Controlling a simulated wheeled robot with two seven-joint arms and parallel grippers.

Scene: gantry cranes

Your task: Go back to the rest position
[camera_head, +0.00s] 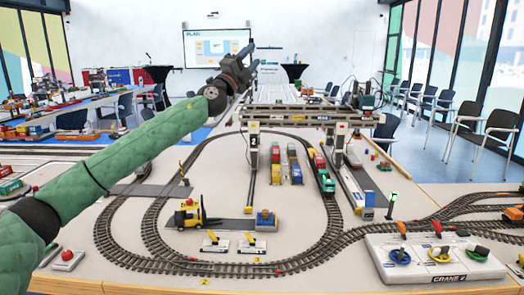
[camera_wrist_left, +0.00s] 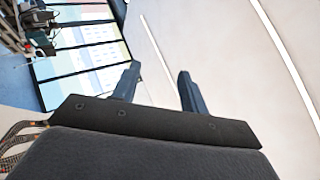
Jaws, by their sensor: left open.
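My left arm, in a green padded sleeve, reaches from the lower left up across the head view. My left gripper (camera_head: 246,56) is raised at the top middle, in front of the far wall and screen. In the left wrist view its two dark fingers (camera_wrist_left: 157,84) stand apart with nothing between them. Behind them are the pale ceiling and tall windows. The gantry crane (camera_head: 310,112) stands over the tracks, lower than the gripper in the picture. My right gripper is not in view.
The model railway table (camera_head: 225,172) fills the front, with looped track, a yellow forklift (camera_head: 190,214), wagons (camera_head: 294,164) and a crane control panel (camera_head: 436,260) at right. Chairs (camera_head: 500,126) line the right windows. The air around the gripper looks clear.

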